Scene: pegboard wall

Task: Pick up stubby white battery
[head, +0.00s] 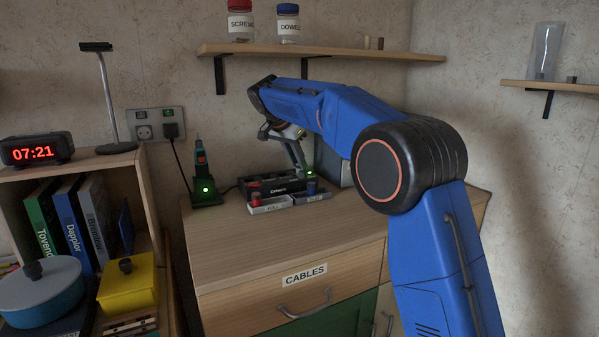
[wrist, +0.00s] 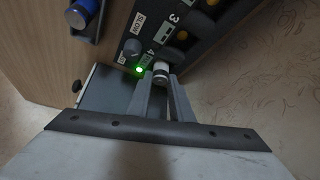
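A short white battery (wrist: 161,70) with a dark band stands at the bay marked 4 on the dark charger panel (wrist: 186,50) in the wrist view. A green light (wrist: 139,69) glows beside it. My gripper (wrist: 160,80) has a fingertip on each side of the battery; I cannot tell whether both fingers press on it. In the head view my gripper (head: 302,168) points down at the black charger (head: 262,187) on the cabinet top. The white battery cannot be made out there.
A tray marked FULL (head: 270,206) holds a red item, and a second tray (head: 313,198) has a blue one (head: 311,187). A green-lit tool stand (head: 206,194) is left; the cabinet front (head: 270,230) is clear.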

